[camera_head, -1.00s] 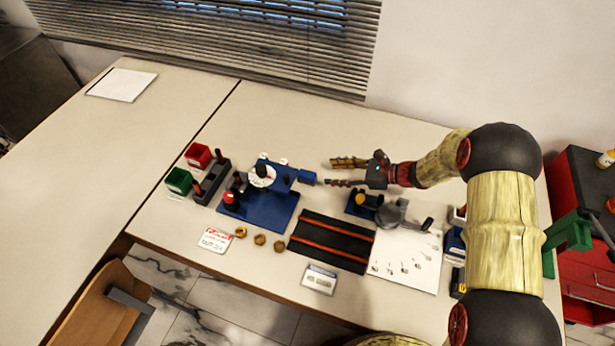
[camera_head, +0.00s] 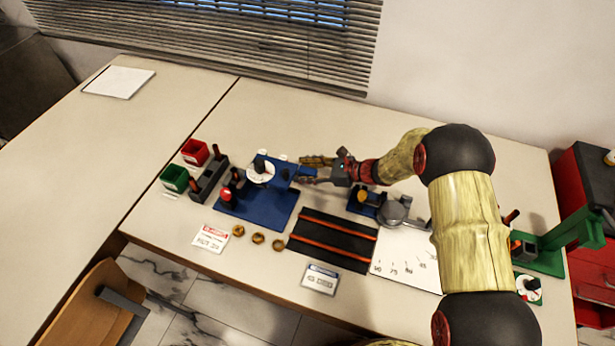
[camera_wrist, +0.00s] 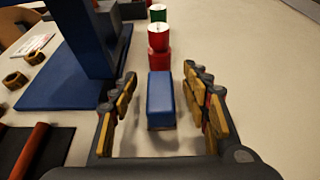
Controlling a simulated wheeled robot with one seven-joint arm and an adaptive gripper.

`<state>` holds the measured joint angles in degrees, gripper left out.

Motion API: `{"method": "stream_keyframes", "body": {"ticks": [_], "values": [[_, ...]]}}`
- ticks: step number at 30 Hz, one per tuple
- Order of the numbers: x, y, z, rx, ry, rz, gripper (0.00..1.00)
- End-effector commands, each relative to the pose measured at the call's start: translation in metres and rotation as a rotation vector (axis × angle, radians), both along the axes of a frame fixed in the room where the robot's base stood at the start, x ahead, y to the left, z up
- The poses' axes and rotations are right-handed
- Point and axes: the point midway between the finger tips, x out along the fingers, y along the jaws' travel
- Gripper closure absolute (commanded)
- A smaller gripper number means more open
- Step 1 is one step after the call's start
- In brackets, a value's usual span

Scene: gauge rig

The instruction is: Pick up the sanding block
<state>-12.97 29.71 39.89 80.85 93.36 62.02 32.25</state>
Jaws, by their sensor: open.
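The sanding block looks to be the small blue block with a brownish lower edge (camera_wrist: 161,98) in the wrist view. It lies on the table between the two fingers of my gripper (camera_wrist: 160,88), with a visible gap on each side. In the head view my gripper (camera_head: 306,170) reaches in from the right, just behind and right of the blue dial rig (camera_head: 258,207). There the block is mostly hidden by the fingers. My gripper is open and holds nothing.
The rig's blue upright (camera_wrist: 88,42) stands close left of my fingers. Red (camera_wrist: 159,52) and green (camera_wrist: 157,12) cylinders stand beyond the block. A black mat with orange rails (camera_head: 333,238) and brass nuts (camera_head: 258,238) lie nearer the front.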

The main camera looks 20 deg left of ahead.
Motion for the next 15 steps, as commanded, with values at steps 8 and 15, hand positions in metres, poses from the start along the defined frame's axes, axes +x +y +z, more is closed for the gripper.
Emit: {"method": "stream_keyframes", "body": {"ticks": [8,15], "values": [[0.0007,0.0053,-0.0013,0.000,0.000,-0.001,0.53],[0.0008,0.0051,-0.0014,0.000,0.000,-0.001,0.67]]}}
